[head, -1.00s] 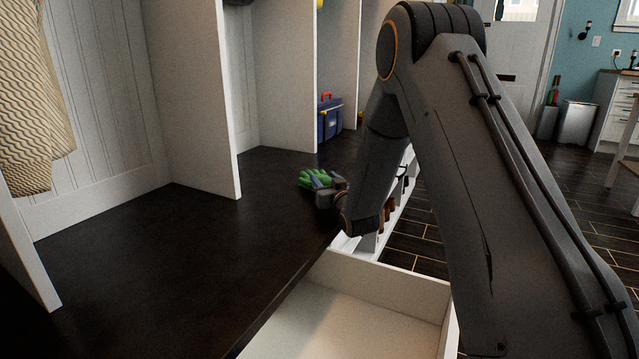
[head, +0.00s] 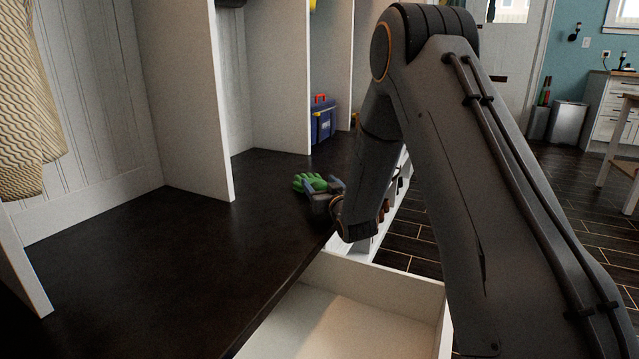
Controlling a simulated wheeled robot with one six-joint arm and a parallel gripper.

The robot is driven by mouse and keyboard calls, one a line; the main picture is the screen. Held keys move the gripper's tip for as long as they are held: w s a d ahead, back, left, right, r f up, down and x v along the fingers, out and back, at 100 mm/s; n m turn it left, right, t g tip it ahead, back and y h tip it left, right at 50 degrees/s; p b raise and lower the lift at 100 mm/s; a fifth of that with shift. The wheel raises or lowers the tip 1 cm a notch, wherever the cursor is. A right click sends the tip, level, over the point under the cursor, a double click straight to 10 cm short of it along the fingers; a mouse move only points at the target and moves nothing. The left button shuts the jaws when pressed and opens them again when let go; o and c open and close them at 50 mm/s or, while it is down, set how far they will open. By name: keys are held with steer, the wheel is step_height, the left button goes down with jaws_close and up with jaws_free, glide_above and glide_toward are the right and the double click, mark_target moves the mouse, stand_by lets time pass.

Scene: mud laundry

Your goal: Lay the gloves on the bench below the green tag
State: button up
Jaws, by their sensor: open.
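The green gloves (head: 312,181) lie on or just above the dark bench top (head: 170,255), near its front edge in the middle of the head view. My gripper (head: 319,186) is right at them, with its fingers apart and partly in front of the gloves. I cannot tell whether the fingers touch the gloves. My arm reaches in from the right and hides part of the bench behind it. No green tag can be made out in this view.
White upright dividers (head: 190,110) split the bench into bays. An open white drawer (head: 340,325) juts out below the front edge. A blue toolbox (head: 323,120) stands further back. A knitted beige garment (head: 28,115) hangs at left. The near bench top is clear.

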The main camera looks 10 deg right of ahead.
mark_target(325, 188)
steer(key=s, duration=0.2)
steer(key=s+p, duration=0.1)
steer(key=s, duration=0.1)
steer(key=s+d+p, duration=0.1)
steer(key=s, duration=0.1)
steer(key=shift+s, duration=0.25)
steer(key=shift+r, duration=0.1)
